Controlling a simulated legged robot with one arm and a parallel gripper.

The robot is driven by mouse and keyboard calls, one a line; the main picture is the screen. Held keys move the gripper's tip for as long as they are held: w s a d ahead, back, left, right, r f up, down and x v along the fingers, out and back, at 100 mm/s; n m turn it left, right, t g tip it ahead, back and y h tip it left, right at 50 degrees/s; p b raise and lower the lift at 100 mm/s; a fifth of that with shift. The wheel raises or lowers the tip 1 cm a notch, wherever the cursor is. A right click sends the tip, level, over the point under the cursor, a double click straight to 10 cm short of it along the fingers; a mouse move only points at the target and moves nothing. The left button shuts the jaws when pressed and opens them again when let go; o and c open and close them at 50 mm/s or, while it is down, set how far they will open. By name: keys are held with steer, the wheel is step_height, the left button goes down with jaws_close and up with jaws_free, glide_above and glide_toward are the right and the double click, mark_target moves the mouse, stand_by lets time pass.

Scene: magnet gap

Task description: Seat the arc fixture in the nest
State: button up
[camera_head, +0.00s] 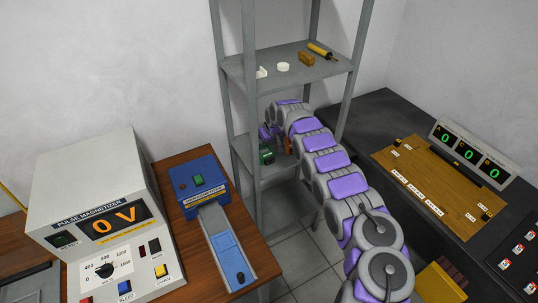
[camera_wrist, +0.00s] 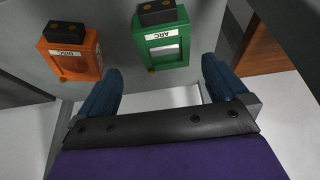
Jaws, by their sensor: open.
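The green arc fixture (camera_wrist: 163,45), labelled ARC and with a dark block on top, stands on a grey shelf in the wrist view. In the head view part of the green fixture (camera_head: 266,154) shows on the rack's lower shelf, beside my arm. My gripper (camera_wrist: 162,66) is open, its two blue fingers spread wide at the near side of the fixture. Nothing is between the fingers, and I see no contact. In the head view my arm's end hides most of the gripper. No nest is clearly identifiable; a blue sliding tray (camera_head: 229,254) extends from a blue box.
An orange DISC fixture (camera_wrist: 76,57) stands left of the green one. The rack's upper shelf (camera_head: 262,82) holds small parts and a yellow-handled tool. The pulse magnetizer (camera_head: 95,190) reads 0 V at left. A wooden board (camera_head: 440,180) lies on the dark bench at right.

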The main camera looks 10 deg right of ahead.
mark_target(265, 150)
steer(key=shift+w+a+f, duration=0.1)
steer(key=shift+w+f, duration=0.1)
steer(key=shift+f, duration=0.35)
steer(key=shift+w+a+f+b, duration=0.1)
steer(key=shift+a+f+b, duration=0.25)
steer(key=shift+f, duration=0.1)
steer(key=shift+s+b+x, duration=0.2)
steer(key=shift+b+x, duration=0.2)
steer(key=shift+x, duration=0.75)
steer(key=shift+w+a+f, duration=0.2)
steer(key=shift+w+f, duration=0.05)
steer(key=shift+f, duration=0.15)
steer(key=shift+w+d+f, duration=0.1)
steer(key=shift+d+f, duration=0.05)
steer(key=shift+f, duration=0.25)
steer(key=shift+c, duration=0.4)
steer(key=c, duration=1.4)
steer(key=shift+c, duration=0.2)
